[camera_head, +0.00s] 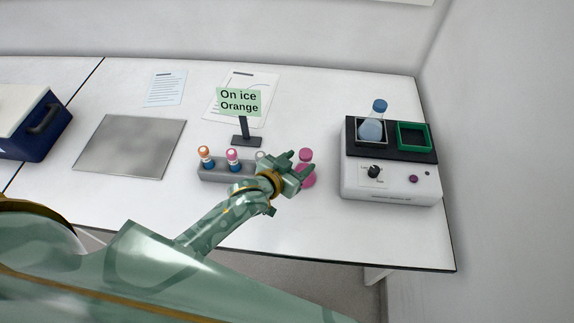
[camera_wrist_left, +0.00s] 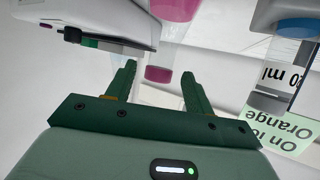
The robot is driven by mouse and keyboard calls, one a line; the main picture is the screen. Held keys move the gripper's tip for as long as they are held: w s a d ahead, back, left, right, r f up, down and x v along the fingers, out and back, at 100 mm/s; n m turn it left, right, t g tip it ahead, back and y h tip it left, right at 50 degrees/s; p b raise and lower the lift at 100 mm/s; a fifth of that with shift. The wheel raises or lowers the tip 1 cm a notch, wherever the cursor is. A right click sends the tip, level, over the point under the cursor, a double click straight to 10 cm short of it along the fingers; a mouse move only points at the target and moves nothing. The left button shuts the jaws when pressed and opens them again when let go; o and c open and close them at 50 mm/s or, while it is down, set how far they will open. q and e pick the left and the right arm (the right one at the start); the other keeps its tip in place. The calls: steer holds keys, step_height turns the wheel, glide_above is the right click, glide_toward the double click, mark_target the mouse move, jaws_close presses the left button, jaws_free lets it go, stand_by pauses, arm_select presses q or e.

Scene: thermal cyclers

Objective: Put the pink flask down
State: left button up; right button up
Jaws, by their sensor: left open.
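The pink flask (camera_head: 307,178) has a pink cap and shows just right of the tube rack (camera_head: 212,173), near the front of the white table. It looks upright; whether its base touches the table is hidden. My left gripper (camera_head: 296,163) is beside it and covers part of it. Its jaws are open. In the left wrist view the flask's pink cap (camera_wrist_left: 158,74) shows between the two open fingers of the left gripper (camera_wrist_left: 159,69), with its pink body (camera_wrist_left: 175,8) at the top edge. I cannot tell whether the fingers touch it. My right gripper is not in view.
A white heater block (camera_head: 391,185) at right holds a blue flask (camera_head: 370,130) and an empty green-rimmed well (camera_head: 413,136). The rack holds capped tubes. A sign (camera_head: 239,101) reads "On ice Orange". A metal plate (camera_head: 130,147) and blue cooler (camera_head: 40,130) are left.

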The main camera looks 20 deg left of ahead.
arm_select(q)
steer(key=p+v, duration=0.1)
steer(key=v, duration=0.4)
steer(key=shift+s+a+r, duration=0.1)
steer(key=shift+s+r, duration=0.1)
steer(key=shift+s, duration=0.1)
stand_by(1.9)
